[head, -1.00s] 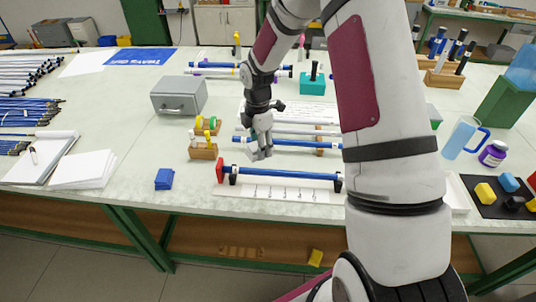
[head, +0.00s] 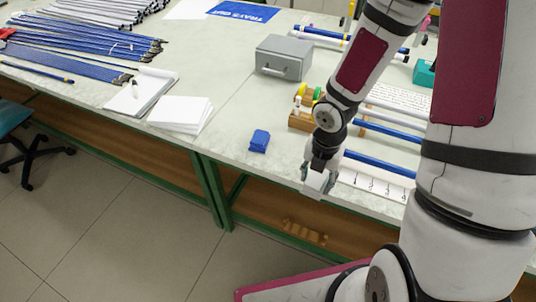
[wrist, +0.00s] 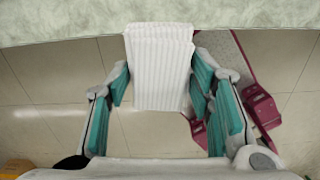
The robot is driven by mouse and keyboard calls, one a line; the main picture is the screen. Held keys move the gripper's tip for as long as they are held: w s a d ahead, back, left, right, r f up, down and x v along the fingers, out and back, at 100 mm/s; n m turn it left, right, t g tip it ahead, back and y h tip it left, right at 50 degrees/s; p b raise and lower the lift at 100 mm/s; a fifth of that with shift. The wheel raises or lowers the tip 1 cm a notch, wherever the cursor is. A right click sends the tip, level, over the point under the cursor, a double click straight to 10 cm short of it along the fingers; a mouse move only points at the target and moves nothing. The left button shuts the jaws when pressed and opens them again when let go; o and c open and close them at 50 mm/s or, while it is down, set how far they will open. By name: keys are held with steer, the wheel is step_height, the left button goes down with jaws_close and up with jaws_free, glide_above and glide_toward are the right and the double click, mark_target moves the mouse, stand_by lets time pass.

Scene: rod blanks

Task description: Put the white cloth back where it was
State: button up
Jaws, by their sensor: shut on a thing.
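My gripper (head: 318,178) is shut on the white cloth (wrist: 160,65), a folded, ribbed pad between the teal finger pads in the wrist view. In the head view the cloth (head: 317,182) is a small white patch at the fingertips. My gripper (wrist: 160,85) hangs by the table's front edge, with floor tiles below it in the wrist view. A white stack of flat sheets or cloths (head: 182,114) lies near the table's front edge, left of the gripper; its material is unclear.
A blue block (head: 259,141) sits near the table edge (head: 229,152), left of my gripper. A grey box (head: 284,58) stands behind it. A wooden holder (head: 301,119) and blue rods (head: 382,163) are close to my arm. Bare table lies between the stack and blue block.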

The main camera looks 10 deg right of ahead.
steer(key=shift+s+a+f, duration=0.2)
steer(key=shift+s+a, duration=0.05)
steer(key=shift+a, duration=0.25)
steer(key=shift+w+a+n, duration=0.2)
steer(key=shift+n, duration=0.1)
glide_above(288, 158)
steer(key=shift+w+a+f, duration=0.1)
steer(key=shift+w+f, duration=0.05)
steer(key=shift+f, duration=0.6)
steer(key=shift+f+p, duration=0.5)
steer(key=shift+f, duration=1.25)
steer(key=shift+f, duration=0.1)
steer(key=o, duration=1.1)
